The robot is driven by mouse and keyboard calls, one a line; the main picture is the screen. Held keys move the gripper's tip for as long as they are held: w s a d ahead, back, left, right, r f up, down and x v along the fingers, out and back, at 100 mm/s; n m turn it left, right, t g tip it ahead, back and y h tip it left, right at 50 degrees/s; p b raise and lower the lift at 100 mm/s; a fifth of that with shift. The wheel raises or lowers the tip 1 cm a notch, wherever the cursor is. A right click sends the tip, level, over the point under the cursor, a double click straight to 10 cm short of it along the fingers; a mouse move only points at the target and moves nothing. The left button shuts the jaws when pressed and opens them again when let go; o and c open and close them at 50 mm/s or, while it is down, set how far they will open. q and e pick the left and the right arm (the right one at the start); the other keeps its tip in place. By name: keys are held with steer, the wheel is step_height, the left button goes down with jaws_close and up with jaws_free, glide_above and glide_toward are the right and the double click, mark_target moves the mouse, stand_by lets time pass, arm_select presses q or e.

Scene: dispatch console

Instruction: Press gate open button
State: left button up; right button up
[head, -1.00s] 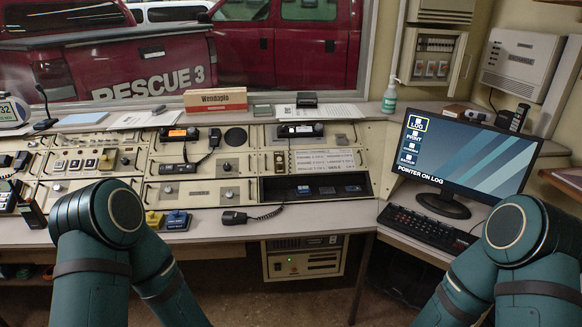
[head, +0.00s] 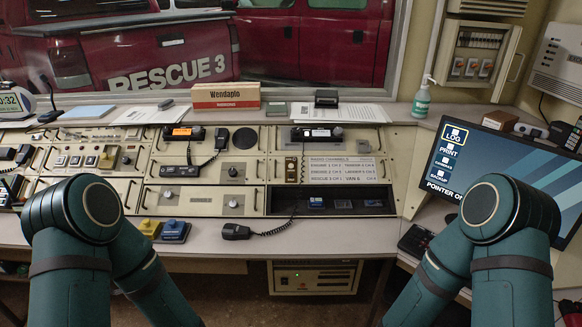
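The dispatch console (head: 200,204) spreads across the middle of the head view. I cannot read a gate open label on any button. A small box with a yellow top (head: 149,227) and one with a blue top (head: 174,230) sit side by side on the desk at the console's front edge. Square buttons (head: 106,159) sit on the console's left panel. My two teal arms show at the lower left and lower right, with their elbows over the near desk edge. Both grippers are out of view below the frame.
A hand microphone (head: 236,231) with a coiled cord lies on the front desk strip. A monitor (head: 500,175) stands at the right, partly behind my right arm. A sanitizer bottle (head: 422,102) and a Wendaplo box (head: 226,97) stand on the back ledge.

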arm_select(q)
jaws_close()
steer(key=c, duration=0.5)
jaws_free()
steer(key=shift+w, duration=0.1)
